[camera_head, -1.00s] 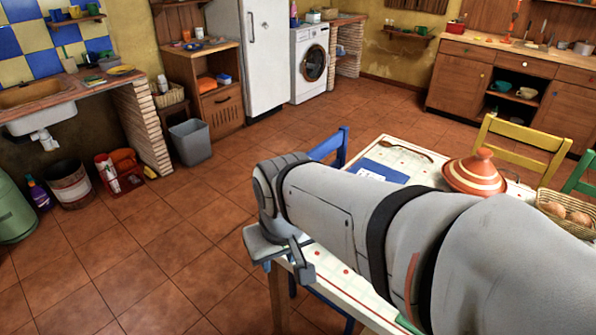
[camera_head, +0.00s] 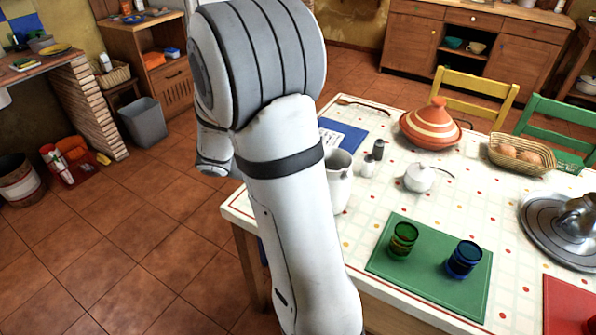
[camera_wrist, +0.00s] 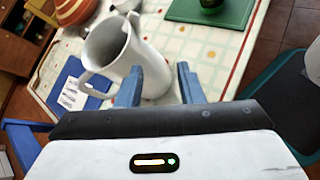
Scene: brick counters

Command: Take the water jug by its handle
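The white water jug (camera_head: 341,184) stands upright on the table, partly hidden behind my arm in the head view. In the wrist view the jug (camera_wrist: 122,58) is at upper left, with its open mouth showing. Its handle (camera_wrist: 92,88) loops out toward the lower left. My gripper (camera_wrist: 160,72) is open and empty, its two fingers apart. The left finger overlaps the jug's body in the picture; I cannot tell whether they touch. The handle lies outside the gap, left of the left finger. The fingers are hidden in the head view.
The tabletop (camera_head: 300,228) also bears a blue booklet (camera_head: 343,136), small shakers (camera_head: 378,150), a white sugar bowl (camera_head: 419,177), a tagine (camera_head: 431,127), an egg basket (camera_head: 520,154) and a green mat (camera_head: 420,287) with two glasses. Chairs (camera_head: 475,95) stand behind.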

